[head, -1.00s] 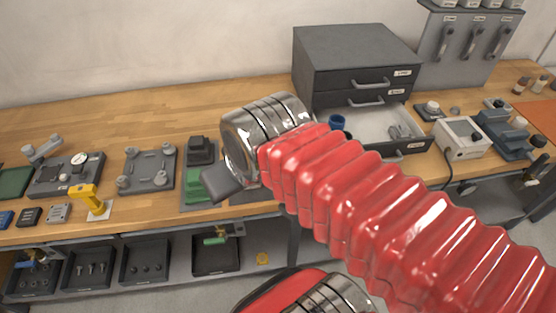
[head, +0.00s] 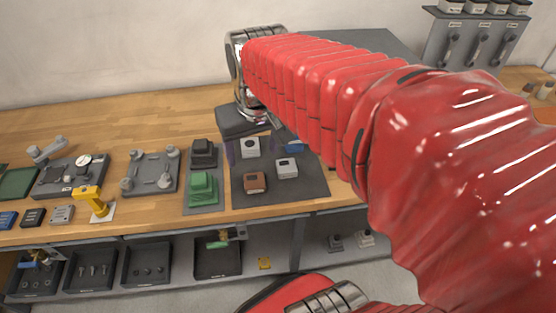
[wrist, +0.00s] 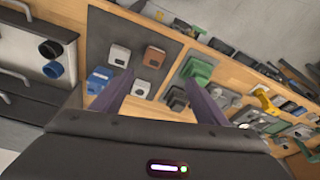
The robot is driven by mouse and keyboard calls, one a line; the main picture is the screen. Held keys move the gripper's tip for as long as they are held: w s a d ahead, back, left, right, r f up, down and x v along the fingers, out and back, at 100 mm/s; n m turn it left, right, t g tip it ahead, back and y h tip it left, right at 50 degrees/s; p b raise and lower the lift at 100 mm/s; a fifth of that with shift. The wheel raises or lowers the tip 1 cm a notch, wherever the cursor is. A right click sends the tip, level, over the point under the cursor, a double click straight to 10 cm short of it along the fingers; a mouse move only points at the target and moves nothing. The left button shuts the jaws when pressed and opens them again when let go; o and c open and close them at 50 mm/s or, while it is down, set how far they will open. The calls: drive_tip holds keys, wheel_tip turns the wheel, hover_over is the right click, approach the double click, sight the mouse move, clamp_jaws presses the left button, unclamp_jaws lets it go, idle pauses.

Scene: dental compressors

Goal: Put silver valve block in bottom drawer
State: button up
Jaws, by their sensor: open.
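Two pale blocks with dark windows lie on the dark mat (head: 308,190); I cannot tell which is the silver valve block. One pale block (head: 250,147) is at the back left, also in the wrist view (wrist: 141,88). The other pale block (head: 287,168) is nearer the front right, also in the wrist view (wrist: 118,54). My gripper (wrist: 160,80) is open and empty, pointing down over the mat, its purple fingers around the back-left block's place. I cannot tell whether they touch it. The open drawer (wrist: 20,52) shows at left in the wrist view; my arm hides it in the head view.
A brown block (head: 255,182) and a blue block (head: 295,145) share the mat. A green block (head: 202,187) and a black block (head: 203,152) stand on a tray to the left. The bench behind the fixtures is clear.

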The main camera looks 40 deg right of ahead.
drive_tip(key=w+d+f+m+g, duration=0.2)
drive_tip(key=w+d, duration=0.2)
drive_tip(key=d, duration=0.3)
drive_tip(key=m+g, duration=0.1)
hover_over(286, 164)
wheel_tip(286, 164, down, 3)
drive_tip(key=shift+w+a+y, duration=0.1)
drive_tip(key=shift+a+y, duration=0.05)
drive_tip(key=shift+y, duration=0.15)
drive_tip(key=shift+f, duration=0.1)
wheel_tip(286, 164, down, 8)
drive_tip(key=shift+f, duration=0.25)
drive_tip(key=shift+d+f, duration=0.2)
drive_tip(key=shift+f, duration=2.4)
